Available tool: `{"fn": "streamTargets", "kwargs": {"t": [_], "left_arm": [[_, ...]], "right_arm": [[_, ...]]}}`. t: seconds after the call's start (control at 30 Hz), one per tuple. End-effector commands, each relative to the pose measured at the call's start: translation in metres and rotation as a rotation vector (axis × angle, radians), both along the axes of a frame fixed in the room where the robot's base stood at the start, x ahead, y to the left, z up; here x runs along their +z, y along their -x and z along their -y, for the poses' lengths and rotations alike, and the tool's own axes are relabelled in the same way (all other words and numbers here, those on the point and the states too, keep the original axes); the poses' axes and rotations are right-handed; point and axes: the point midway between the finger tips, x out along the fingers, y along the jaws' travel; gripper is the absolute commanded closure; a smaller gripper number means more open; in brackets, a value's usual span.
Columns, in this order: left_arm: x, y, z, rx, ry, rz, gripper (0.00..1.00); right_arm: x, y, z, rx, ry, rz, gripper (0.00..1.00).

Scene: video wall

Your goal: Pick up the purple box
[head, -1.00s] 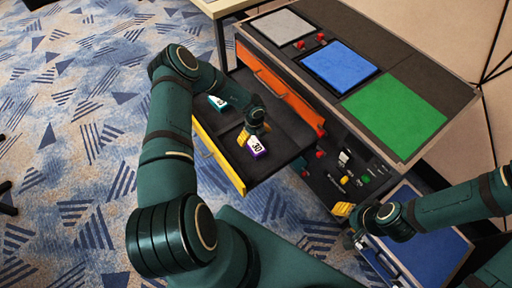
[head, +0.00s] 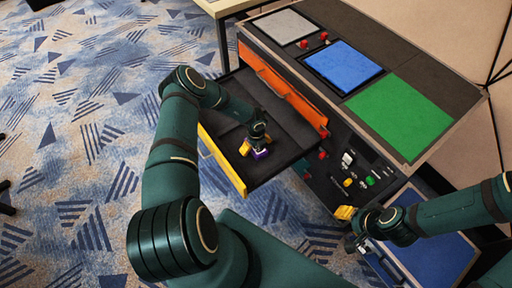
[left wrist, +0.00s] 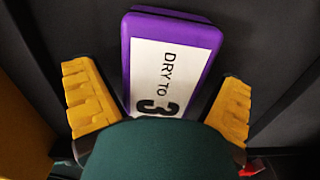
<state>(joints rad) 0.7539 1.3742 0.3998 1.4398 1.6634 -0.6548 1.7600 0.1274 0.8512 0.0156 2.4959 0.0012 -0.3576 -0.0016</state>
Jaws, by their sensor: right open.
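The purple box (head: 261,154), with a white label, lies in the open yellow-fronted drawer (head: 222,164). My left gripper (head: 254,147) is low over it and hides most of it in the head view. In the left wrist view the purple box (left wrist: 172,62) lies between the two yellow fingers, which are spread apart. Dark gaps show between the box and each finger, so it is not clasped. My right gripper (head: 345,212) is open and empty beside the cabinet's control panel.
An orange-fronted drawer (head: 285,98) sits above the open one. The cabinet top holds grey, blue (head: 341,66) and green (head: 399,116) panels. Red knobs and switches (head: 348,158) line the front. An open blue compartment (head: 430,250) is under my right arm.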

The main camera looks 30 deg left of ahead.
Motion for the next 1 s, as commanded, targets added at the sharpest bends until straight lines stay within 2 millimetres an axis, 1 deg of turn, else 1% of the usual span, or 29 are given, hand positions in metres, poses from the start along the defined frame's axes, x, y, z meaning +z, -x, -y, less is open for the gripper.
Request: {"fn": "streamTargets", "kwargs": {"t": [0.03,0.07,0.1,0.2,0.47,0.57,0.67,0.9,1.0], "left_arm": [[0.0,0.0,0.0,0.0,0.0,0.0,0.26],[0.0,0.0,0.0,0.0,0.0,0.0,0.36],[0.0,0.0,0.0,0.0,0.0,0.0,0.5],[0.0,0.0,0.0,0.0,0.0,0.0,0.81],[0.0,0.0,0.0,0.0,0.0,0.0,0.81],[0.003,0.0,0.0,0.0,-0.001,0.0,0.81],[0.014,-0.001,0.0,0.0,-0.001,0.002,0.81],[0.061,-0.001,-0.001,-0.001,-0.002,0.001,0.81],[0.078,0.0,0.0,-0.001,-0.001,0.0,0.81]], "right_arm": [[0.0,0.0,0.0,0.0,0.0,0.0,0.53],[0.0,0.0,0.0,0.0,0.0,0.0,0.53],[0.0,0.0,0.0,0.0,0.0,0.0,0.53],[0.0,0.0,0.0,0.0,0.0,0.0,0.53],[0.0,0.0,0.0,0.0,0.0,0.0,0.53],[0.001,0.0,0.0,0.0,0.0,-0.001,0.53],[0.005,0.001,0.0,0.001,0.0,-0.002,0.53],[0.021,0.004,-0.001,0.002,-0.002,-0.009,0.53],[0.026,0.005,-0.001,0.002,-0.003,-0.012,0.53]]}}
